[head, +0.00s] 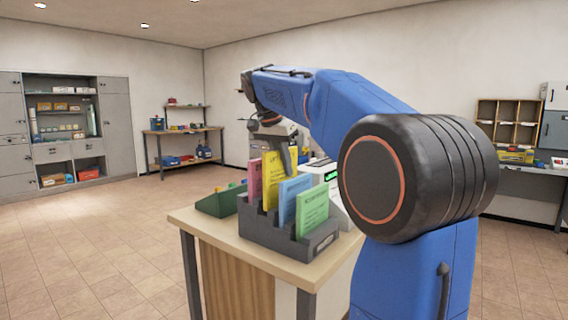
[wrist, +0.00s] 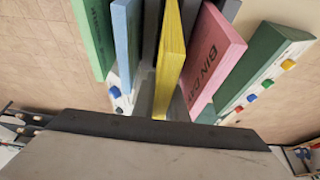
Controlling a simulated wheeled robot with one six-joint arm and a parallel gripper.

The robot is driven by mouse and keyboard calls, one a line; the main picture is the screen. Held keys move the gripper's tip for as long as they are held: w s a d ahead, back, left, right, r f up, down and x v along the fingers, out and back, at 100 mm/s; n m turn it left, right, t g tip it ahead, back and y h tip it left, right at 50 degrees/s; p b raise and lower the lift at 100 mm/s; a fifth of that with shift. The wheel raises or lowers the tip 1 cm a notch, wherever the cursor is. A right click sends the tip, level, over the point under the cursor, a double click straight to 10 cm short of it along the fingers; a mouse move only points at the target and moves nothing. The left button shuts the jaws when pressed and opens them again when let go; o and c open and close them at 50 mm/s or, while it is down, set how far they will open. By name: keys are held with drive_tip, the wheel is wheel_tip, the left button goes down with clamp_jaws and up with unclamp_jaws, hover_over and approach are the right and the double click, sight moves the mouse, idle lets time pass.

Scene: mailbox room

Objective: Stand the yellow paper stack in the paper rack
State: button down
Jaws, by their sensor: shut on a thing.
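The yellow paper stack (head: 272,178) is upright at the grey paper rack (head: 285,240), between a pink stack (head: 255,180) and a blue stack (head: 289,198). Its lower edge meets the rack's top in the head view; I cannot tell if it rests on the slot floor. My gripper (head: 284,157) is shut on the upper part of the yellow stack from above. In the wrist view the yellow stack (wrist: 169,60) shows edge-on between the fingers, with the blue stack (wrist: 127,40) on its left and the pink stack (wrist: 214,55) on its right.
A green stack (head: 312,208) stands in the rack's near right slot. A dark green box (head: 216,203) with small coloured pieces is left of the rack. The wood-topped counter (head: 205,222) has a bare strip at its front left. White equipment stands behind the rack.

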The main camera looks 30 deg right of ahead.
drive_tip(key=shift+f, duration=0.15)
drive_tip(key=shift+f, duration=2.2)
drive_tip(key=c, duration=1.7)
unclamp_jaws()
drive_tip(key=shift+r, duration=3.5)
drive_tip(key=shift+a, duration=0.1)
